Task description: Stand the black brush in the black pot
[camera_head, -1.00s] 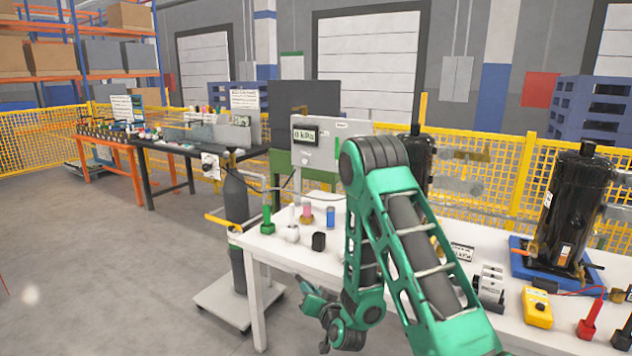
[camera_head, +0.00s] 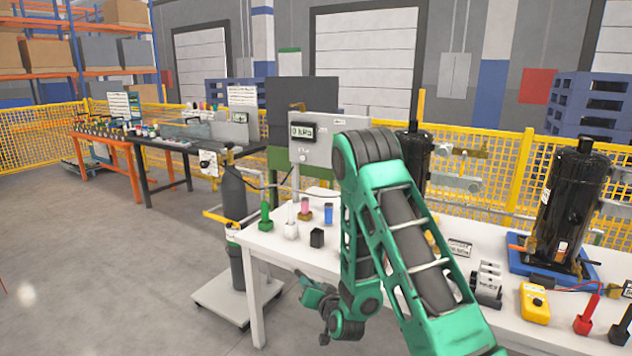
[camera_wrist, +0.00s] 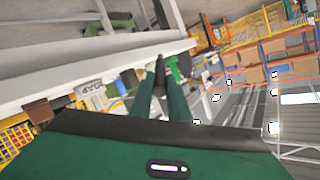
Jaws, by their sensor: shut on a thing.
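The black pot (camera_head: 317,238) stands small and upright near the left front of the white table, with no brush standing in it. My gripper (camera_head: 307,290) hangs in front of the table's front edge, below and apart from the pot. In the wrist view, my gripper's two dark green fingers (camera_wrist: 161,88) are shut on a slim black thing, which I take to be the black brush (camera_wrist: 160,66). Most of the brush is hidden between the fingers. I cannot make it out in the head view.
A green holder (camera_head: 265,217), a white one (camera_head: 291,228), a pink piece (camera_head: 304,208) and a blue piece (camera_head: 328,214) stand around the pot. A gas cylinder (camera_head: 234,205) stands left of the table (camera_head: 285,258). My arm hides the table's middle.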

